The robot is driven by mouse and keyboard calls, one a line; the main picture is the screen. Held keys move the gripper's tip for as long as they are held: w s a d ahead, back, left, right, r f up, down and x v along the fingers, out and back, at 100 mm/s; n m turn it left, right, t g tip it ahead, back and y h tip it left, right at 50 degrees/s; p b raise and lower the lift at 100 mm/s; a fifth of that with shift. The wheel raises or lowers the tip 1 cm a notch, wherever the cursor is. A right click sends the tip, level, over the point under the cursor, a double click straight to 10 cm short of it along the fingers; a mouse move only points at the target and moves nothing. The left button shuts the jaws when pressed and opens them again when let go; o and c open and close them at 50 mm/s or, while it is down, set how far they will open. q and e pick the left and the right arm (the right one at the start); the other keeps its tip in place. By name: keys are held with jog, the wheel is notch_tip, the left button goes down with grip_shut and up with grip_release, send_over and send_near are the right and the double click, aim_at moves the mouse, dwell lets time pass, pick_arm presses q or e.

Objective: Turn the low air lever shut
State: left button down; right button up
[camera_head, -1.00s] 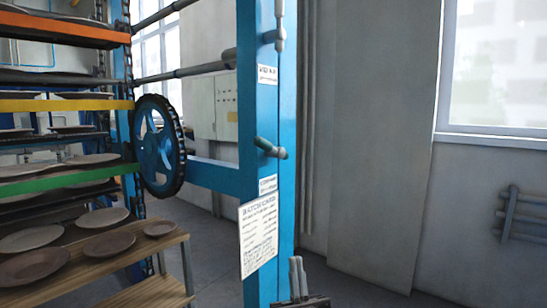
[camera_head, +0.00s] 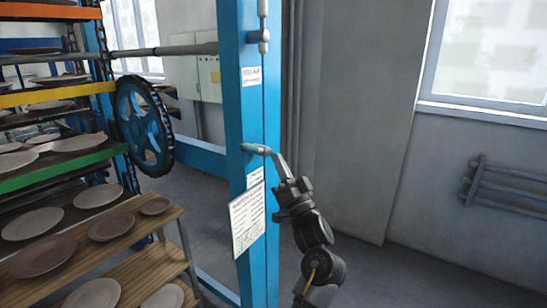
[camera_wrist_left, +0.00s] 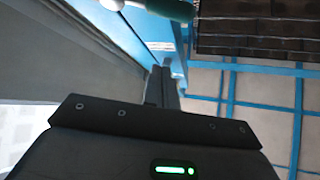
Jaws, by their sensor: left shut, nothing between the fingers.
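The low air lever (camera_head: 254,148) has a green grip and sits on the blue upright post, above a small label. It lies nearly level, tilting slightly down to the right. In the wrist view the green grip (camera_wrist_left: 170,9) crosses the top edge. My left gripper (camera_head: 278,158) is shut and empty, its fingertips at the lever's right end. I cannot tell whether they touch it. The shut fingers also show in the wrist view (camera_wrist_left: 166,78), pointing up toward the lever. My right gripper is not in view.
An upper lever (camera_head: 261,38) stands upright higher on the blue post (camera_head: 236,100). A blue handwheel (camera_head: 145,125) and racks of plates (camera_head: 65,143) stand at the left. A paper notice (camera_head: 247,222) hangs below the low lever. The floor right of the post is open.

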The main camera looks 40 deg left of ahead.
pick_arm(q)
notch_tip(320, 180, up, 6)
jog(key=p, duration=0.4)
send_over(258, 148)
jog(key=d, duration=0.4)
jog(key=f, duration=0.1)
jog(key=s+a+f, duration=0.2)
jog(key=shift+s+f+p, duration=0.15)
jog(key=shift+f+p, duration=0.25)
